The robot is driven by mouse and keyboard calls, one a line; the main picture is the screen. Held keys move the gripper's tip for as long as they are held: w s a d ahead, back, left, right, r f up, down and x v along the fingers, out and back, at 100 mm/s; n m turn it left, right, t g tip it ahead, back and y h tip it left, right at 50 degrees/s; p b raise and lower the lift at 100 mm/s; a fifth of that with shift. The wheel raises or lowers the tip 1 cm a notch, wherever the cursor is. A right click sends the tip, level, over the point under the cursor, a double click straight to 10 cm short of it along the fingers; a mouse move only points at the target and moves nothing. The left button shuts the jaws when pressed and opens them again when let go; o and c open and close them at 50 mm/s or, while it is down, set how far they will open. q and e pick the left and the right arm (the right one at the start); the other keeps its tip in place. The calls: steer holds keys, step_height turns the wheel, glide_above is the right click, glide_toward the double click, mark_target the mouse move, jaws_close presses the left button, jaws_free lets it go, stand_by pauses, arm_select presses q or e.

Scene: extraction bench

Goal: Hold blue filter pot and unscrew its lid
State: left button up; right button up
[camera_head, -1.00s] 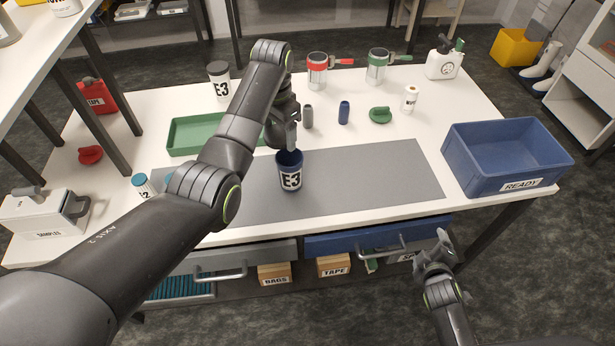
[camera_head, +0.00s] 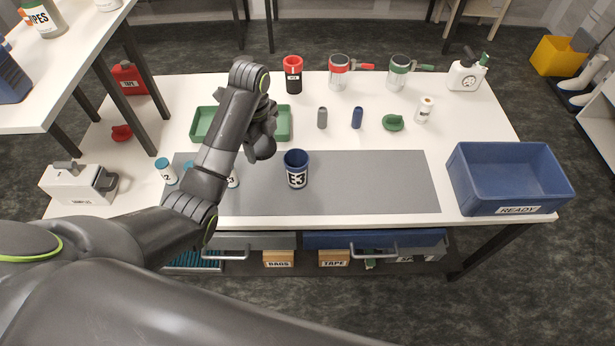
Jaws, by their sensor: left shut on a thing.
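The blue filter pot (camera_head: 296,175), labelled E3, stands upright on the grey mat. Its top looks open, with a dark blue inside. My left gripper (camera_head: 262,142) is up and to the left of the pot, apart from it, at the front right of the green tray. It is shut on a dark, rounded thing that looks like a lid; the fingers and the held thing blend together, so its identity is unclear. My right gripper is out of view.
Behind are the green tray (camera_head: 284,122), a red pot (camera_head: 293,75), grey (camera_head: 322,118) and blue (camera_head: 357,118) cylinders and a green piece (camera_head: 393,122). White bottles stand left, partly behind my arm. A blue READY crate (camera_head: 510,180) is right. The mat (camera_head: 380,185) is clear right of the pot.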

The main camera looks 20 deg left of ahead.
arm_select(q)
steer(key=shift+s+f+b, duration=0.1)
steer(key=shift+f+b, duration=0.2)
steer(key=shift+f, duration=0.05)
steer(key=b, duration=0.5)
glide_above(269, 189)
step_height(269, 189, down, 5)
step_height(269, 189, down, 8)
steer(key=shift+s+r, duration=0.1)
steer(key=shift+s, duration=0.05)
steer(key=shift+f, duration=2.25)
steer(key=o, duration=1.1)
steer(key=shift+f, duration=0.15)
